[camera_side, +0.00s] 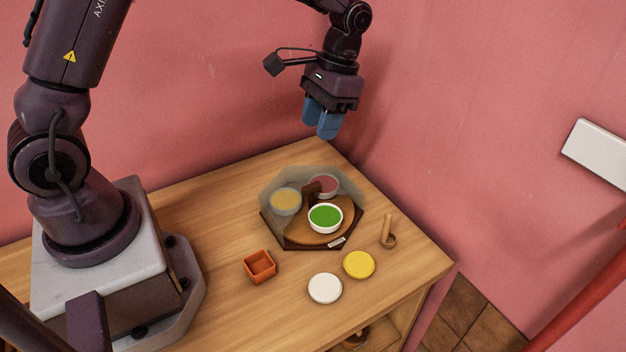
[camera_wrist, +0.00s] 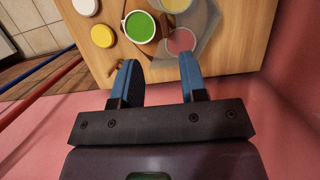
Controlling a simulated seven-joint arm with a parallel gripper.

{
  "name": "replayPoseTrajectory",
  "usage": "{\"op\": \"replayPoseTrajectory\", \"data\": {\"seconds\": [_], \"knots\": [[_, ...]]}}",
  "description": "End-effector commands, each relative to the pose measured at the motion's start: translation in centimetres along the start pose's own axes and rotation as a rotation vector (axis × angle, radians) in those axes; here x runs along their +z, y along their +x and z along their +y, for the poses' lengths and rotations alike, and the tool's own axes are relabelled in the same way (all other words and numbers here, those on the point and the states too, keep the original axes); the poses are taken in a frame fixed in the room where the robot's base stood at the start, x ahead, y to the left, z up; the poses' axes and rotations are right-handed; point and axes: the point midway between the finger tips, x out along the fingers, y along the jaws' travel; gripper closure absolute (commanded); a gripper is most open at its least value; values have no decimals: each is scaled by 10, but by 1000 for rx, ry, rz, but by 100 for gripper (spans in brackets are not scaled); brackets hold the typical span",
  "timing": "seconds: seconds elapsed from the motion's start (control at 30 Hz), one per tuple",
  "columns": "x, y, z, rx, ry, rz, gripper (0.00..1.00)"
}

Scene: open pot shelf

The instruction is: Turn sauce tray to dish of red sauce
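The sauce tray (camera_side: 320,237) is a round wooden turntable on a dark angular base, partly under a see-through cover (camera_side: 270,185). It bears three dishes. The dish of green sauce (camera_side: 325,217) is at the uncovered front. The dish of red sauce (camera_side: 323,185) is at the back right and the dish of yellow sauce (camera_side: 286,201) at the left, both behind the cover. A dark brown knob (camera_side: 312,190) stands near the middle. My gripper (camera_side: 322,132) is above and behind the tray, empty. In the wrist view its blue fingers (camera_wrist: 159,82) are apart, with the red dish (camera_wrist: 181,41) beyond them.
An orange square cup (camera_side: 260,267), a white disc (camera_side: 325,288), a yellow disc (camera_side: 359,265) and a small wooden piece with an upright handle (camera_side: 388,234) stand in front of the tray. Pink walls close off the back and right. The table's right edge is nearby.

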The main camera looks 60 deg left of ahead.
Motion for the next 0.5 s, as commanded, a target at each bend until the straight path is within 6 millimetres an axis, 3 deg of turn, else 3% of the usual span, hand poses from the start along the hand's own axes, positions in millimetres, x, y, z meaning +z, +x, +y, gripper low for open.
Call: {"op": "replayPoseTrajectory", "data": {"seconds": [0.1, 0.2, 0.3, 0.5], "knots": [[-26, 19, -1, 9, 2, -73, 61], [-40, 17, -2, 9, 1, -91, 61], [-43, 4, -3, 2, -3, -86, 61], [-37, 23, -4, -1, -6, -110, 61]]}}
